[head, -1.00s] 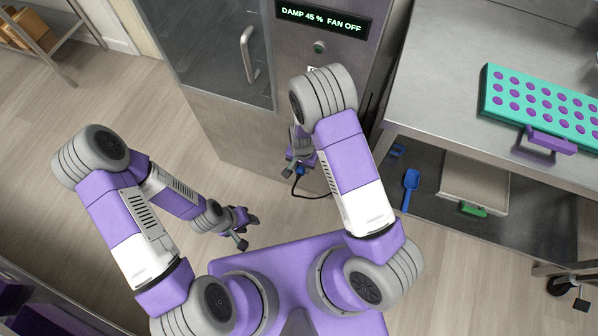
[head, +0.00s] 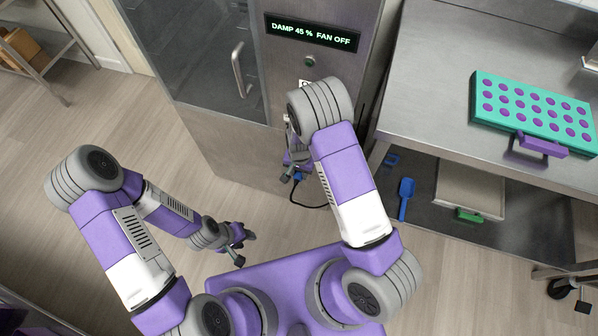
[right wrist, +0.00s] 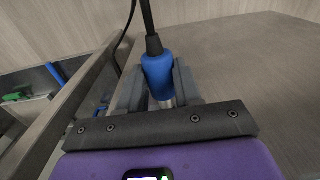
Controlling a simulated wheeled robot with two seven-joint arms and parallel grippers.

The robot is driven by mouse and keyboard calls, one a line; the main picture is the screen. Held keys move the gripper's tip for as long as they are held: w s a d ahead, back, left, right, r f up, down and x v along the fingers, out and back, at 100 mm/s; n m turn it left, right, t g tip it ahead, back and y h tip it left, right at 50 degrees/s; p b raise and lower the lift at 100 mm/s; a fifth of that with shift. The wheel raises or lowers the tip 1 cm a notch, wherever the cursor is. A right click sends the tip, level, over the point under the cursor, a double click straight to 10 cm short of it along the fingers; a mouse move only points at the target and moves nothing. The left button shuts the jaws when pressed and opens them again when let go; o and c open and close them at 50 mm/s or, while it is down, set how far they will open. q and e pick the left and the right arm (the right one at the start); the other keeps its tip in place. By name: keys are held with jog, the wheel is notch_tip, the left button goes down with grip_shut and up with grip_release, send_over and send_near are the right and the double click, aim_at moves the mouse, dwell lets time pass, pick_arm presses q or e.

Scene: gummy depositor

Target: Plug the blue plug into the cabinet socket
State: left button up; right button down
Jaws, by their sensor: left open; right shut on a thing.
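The blue plug (head: 298,177) is held in my right gripper (head: 289,168), low in front of the steel cabinet (head: 225,160). In the right wrist view the blue plug (right wrist: 158,74) sits between the two grey fingers, shut on it, with its black cable leading away at the top. A pale metal end shows at the plug's near side. The cabinet's socket cannot be made out; my right arm covers part of the cabinet front. My left gripper (head: 245,249) is open and empty, low over the floor, apart from the cabinet.
The cabinet display (head: 312,33) reads "DAMP 45 % FAN OFF", above a green button (head: 309,62). A steel table (head: 430,90) at right bears a teal tray (head: 500,117). A blue scoop (head: 405,197) and a green-handled pan (head: 470,188) lie on its lower shelf.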

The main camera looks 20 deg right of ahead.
jog(key=shift+w+d, duration=0.55)
jog(key=shift+w, duration=0.25)
jog(key=shift+w+d+r, duration=0.25)
jog(key=shift+w+d, duration=0.15)
jog(key=shift+w+r, duration=0.1)
jog(key=shift+w, duration=0.05)
dwell(1.8)
jog(key=shift+w+d+r, duration=0.1)
jog(key=shift+w+d, duration=0.05)
jog(key=shift+d, duration=0.05)
dwell(0.4)
jog(key=shift+s+a+p, duration=0.3)
jog(key=shift+s+a, duration=0.1)
jog(key=shift+s, duration=0.1)
jog(key=shift+a+f, duration=0.1)
jog(key=shift+f, duration=0.1)
jog(key=shift+s+a+f, duration=0.15)
jog(key=shift+a+f, duration=0.1)
jog(key=shift+a, duration=0.05)
dwell(1.1)
